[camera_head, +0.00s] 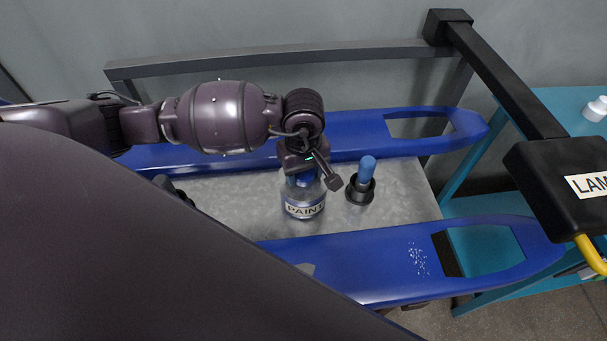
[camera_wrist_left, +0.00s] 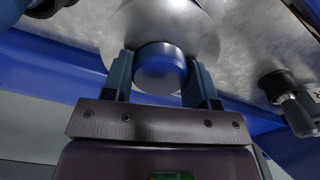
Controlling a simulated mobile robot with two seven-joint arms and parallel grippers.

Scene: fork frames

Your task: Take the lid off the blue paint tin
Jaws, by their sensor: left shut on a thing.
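The paint tin (camera_head: 304,207), with a label reading PAINT, stands upright on the grey metal surface in the head view. Its round blue lid (camera_wrist_left: 160,68) shows in the wrist view between the two fingers, with the silvery top of the tin (camera_wrist_left: 190,25) behind it. My left gripper (camera_head: 303,172) comes down from above and is shut on the lid. In the head view the gripper hides most of the lid. I cannot tell whether the lid is still seated on the tin. My right gripper is not in view.
A blue-handled thing stands in a black holder (camera_head: 360,191) just right of the tin. Blue rails (camera_head: 385,265) run in front of and behind the grey surface (camera_head: 400,200). A black lamp (camera_head: 560,180) hangs at the right, over a teal table (camera_head: 560,105) with a white bottle (camera_head: 596,108).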

